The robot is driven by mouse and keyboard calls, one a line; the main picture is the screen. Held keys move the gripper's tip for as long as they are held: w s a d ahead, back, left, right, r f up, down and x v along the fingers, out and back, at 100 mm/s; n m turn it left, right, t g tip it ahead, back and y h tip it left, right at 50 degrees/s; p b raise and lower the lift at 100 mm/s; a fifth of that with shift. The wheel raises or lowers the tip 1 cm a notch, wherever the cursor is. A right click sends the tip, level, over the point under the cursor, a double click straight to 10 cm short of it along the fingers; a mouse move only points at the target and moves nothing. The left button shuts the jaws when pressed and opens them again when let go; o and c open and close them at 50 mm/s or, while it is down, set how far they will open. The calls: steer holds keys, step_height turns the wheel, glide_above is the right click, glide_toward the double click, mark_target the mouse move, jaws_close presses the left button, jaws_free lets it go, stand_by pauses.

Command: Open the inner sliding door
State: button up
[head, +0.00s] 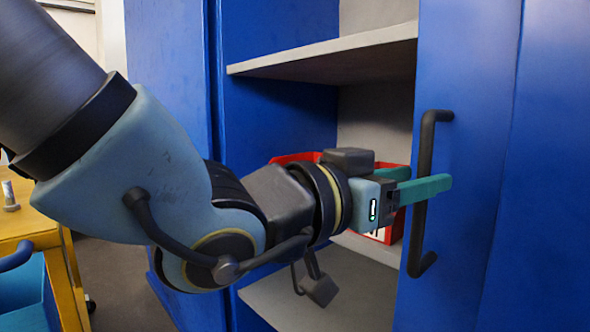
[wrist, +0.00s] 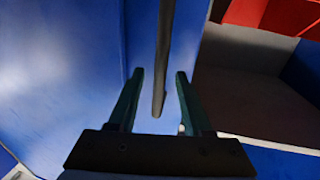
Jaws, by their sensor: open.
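The blue sliding door (head: 470,90) stands at the right of the head view, beside the open cabinet bay. Its dark upright bar handle (head: 425,150) is near the door's left edge. My gripper (head: 430,183) is open at about the middle of the handle. One teal finger passes in front of the bar; the other finger's tip is hidden behind it. In the wrist view the handle (wrist: 163,50) lies between the two fingers of my gripper (wrist: 160,73), with blue door surface (wrist: 90,60) behind. Whether a finger touches the bar I cannot tell.
Open grey shelves (head: 320,62) fill the bay left of the door. A red bin (head: 392,232) sits on a shelf behind my gripper, partly hidden. A yellow workbench (head: 40,225) with a bolt (head: 10,195) on top stands at the left.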

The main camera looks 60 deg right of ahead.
steer(key=v, duration=0.5)
steer(key=shift+w+a, duration=0.15)
steer(key=shift+a, duration=0.15)
